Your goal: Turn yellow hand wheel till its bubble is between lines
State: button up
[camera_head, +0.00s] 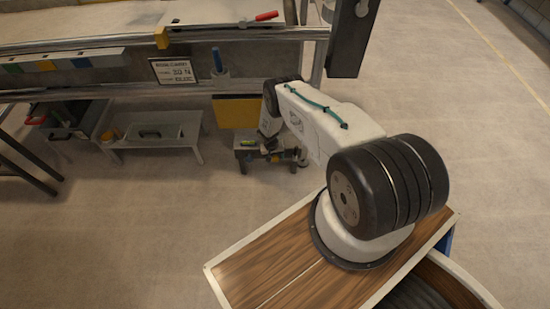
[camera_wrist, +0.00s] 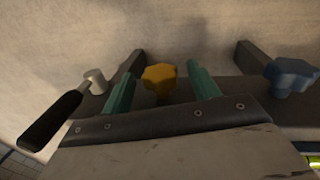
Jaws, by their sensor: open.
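The yellow hand wheel (camera_wrist: 160,80) is a lobed knob in the middle of the wrist view. My gripper (camera_wrist: 161,72) is open, with one green finger on each side of the wheel; I cannot tell whether either finger touches it. A blue hand wheel (camera_wrist: 291,76) is to the right, outside the fingers. A yellow-green level vial (camera_wrist: 314,160) is cut off at the lower right edge. A small green-yellow vial (camera_head: 248,143) also shows on the low stand in the head view. Neither view lets me read the bubble against the lines.
A black handle (camera_wrist: 50,120) and a pale knob (camera_wrist: 95,80) are left of the fingers. In the head view, a yellow panel (camera_head: 236,111) hangs behind the low stand, under the sandbed frame (camera_head: 120,95). A low bench (camera_head: 158,132) stands further left. Open floor lies in front.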

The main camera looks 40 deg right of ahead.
jog(key=c, duration=1)
jog(key=shift+o, duration=0.3)
jog(key=shift+s+t+y, duration=0.2)
jog(key=shift+t+y, duration=0.25)
jog(key=shift+y, duration=0.35)
jog(key=shift+s+t+y, duration=0.15)
jog(key=shift+t+y, duration=0.3)
jog(key=shift+y, duration=0.35)
jog(key=shift+d+f+y, duration=0.1)
jog(key=shift+y, duration=0.2)
jog(key=shift+t, duration=0.4)
jog(key=shift+w, duration=0.1)
